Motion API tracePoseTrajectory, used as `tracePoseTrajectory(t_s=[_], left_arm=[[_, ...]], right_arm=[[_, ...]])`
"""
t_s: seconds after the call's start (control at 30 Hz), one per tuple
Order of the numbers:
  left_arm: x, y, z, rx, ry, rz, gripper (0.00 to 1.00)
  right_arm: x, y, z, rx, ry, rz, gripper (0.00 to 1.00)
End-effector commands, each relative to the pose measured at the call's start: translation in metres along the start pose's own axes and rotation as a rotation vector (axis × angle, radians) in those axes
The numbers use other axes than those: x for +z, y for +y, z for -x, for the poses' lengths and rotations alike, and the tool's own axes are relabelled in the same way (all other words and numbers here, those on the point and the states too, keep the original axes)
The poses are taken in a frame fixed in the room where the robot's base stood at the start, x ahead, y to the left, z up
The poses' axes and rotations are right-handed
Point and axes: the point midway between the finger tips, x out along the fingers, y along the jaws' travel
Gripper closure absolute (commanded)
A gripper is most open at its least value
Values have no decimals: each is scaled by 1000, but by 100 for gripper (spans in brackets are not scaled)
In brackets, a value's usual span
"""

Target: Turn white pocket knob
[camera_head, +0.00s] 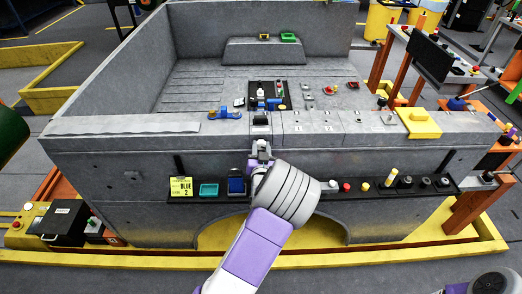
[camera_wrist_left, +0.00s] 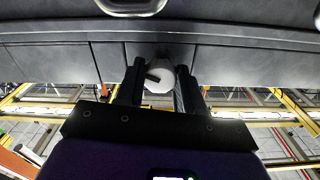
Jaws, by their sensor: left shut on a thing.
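The white knob (camera_wrist_left: 158,80) sits on the underside or front of the grey bed carrier, between the two dark fingers of my left gripper (camera_wrist_left: 158,90) in the left wrist view. A short dark mark shows on the knob, tilted slightly. The fingers are shut on it, one on each side. In the head view my left gripper (camera_head: 262,152) is at the middle of the carrier's front wall, just below its top ledge. The gripper and wrist hide the knob there. My right gripper is not in view.
A black shelf (camera_head: 338,192) along the carrier's front holds a yellow label (camera_head: 181,187), a teal tray (camera_head: 209,189), a blue box (camera_head: 236,183) and several small knobs. A yellow block (camera_head: 418,122) sits on the ledge at right. Yellow rails run along the floor.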

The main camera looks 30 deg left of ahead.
Motion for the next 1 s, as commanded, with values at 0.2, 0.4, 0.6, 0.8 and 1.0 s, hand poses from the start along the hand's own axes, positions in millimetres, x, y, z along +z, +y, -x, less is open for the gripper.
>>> tracePoseTrajectory(t_s=[0.2,0.4,0.6,0.8,1.0], left_arm=[[3,0,0,-2,3,179,94],[4,0,0,-1,5,369,93],[4,0,0,-1,5,560,93],[4,1,0,0,5,749,93],[3,0,0,0,6,938,93]], right_arm=[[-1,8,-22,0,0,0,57],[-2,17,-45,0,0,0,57],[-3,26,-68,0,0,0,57],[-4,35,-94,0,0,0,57],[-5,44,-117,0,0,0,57]])
